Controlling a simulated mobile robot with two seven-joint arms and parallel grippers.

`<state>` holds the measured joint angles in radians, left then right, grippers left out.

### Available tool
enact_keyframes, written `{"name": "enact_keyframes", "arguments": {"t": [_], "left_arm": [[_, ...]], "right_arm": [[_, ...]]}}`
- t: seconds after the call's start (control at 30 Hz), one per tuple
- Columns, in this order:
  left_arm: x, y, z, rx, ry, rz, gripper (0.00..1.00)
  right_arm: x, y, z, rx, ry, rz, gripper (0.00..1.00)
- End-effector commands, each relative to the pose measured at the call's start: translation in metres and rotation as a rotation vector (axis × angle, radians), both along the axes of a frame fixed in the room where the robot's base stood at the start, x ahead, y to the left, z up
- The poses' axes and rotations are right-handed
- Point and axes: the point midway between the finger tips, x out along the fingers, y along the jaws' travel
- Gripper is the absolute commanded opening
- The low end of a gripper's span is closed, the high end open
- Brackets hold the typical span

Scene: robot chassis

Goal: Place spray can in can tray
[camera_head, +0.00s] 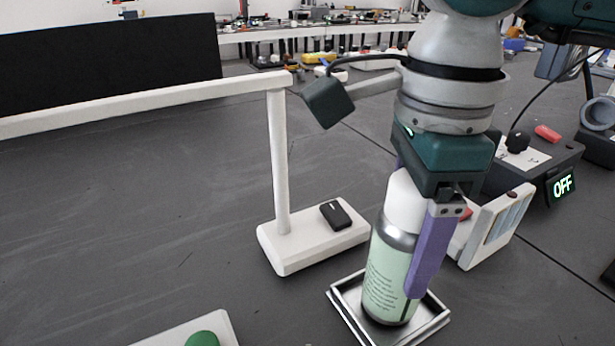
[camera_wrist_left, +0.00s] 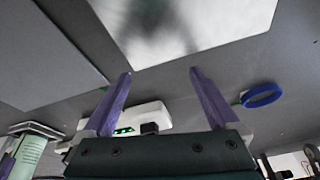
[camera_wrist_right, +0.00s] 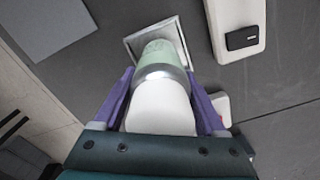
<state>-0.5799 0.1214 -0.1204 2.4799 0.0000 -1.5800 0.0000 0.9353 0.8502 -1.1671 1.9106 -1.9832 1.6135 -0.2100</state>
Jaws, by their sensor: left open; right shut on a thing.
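The spray can (camera_head: 391,268) is pale green with a silver collar and a white cap, and stands nearly upright. My right gripper (camera_head: 425,250) is shut on it from above, with its purple fingers along the can's sides. The can's lower end is within the outline of the square silver can tray (camera_head: 344,299); I cannot tell whether it touches the tray floor. The right wrist view also shows the can (camera_wrist_right: 160,85) between the fingers and the tray (camera_wrist_right: 181,38) beyond it. My left gripper (camera_wrist_left: 160,85) is open and empty in the left wrist view, and out of the head view.
A white stand (camera_head: 297,245) with a post and long bar is left of the tray, a black object (camera_head: 336,214) on its base. A green button (camera_head: 202,339) is at the front.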

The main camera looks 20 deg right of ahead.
Motion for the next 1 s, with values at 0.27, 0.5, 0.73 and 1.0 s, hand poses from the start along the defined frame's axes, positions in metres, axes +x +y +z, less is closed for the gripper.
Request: {"name": "enact_keyframes", "arguments": {"t": [0.27,0.5,0.73,1.0], "left_arm": [[0.0,0.001,-0.004,0.004,0.0,-0.002,0.94],[0.0,0.001,-0.006,0.004,0.0,-0.002,0.94],[0.0,0.001,-0.006,0.001,0.0,-0.001,0.94],[0.0,-0.001,-0.001,-0.006,0.0,0.004,0.94]], "right_arm": [[0.0,0.0,-0.004,0.001,-0.002,0.001,0.0],[0.0,0.0,-0.007,0.001,0.0,0.001,0.86],[0.0,0.0,-0.007,0.001,0.0,0.001,1.0],[0.001,0.0,0.004,0.002,-0.004,0.001,1.0]]}}
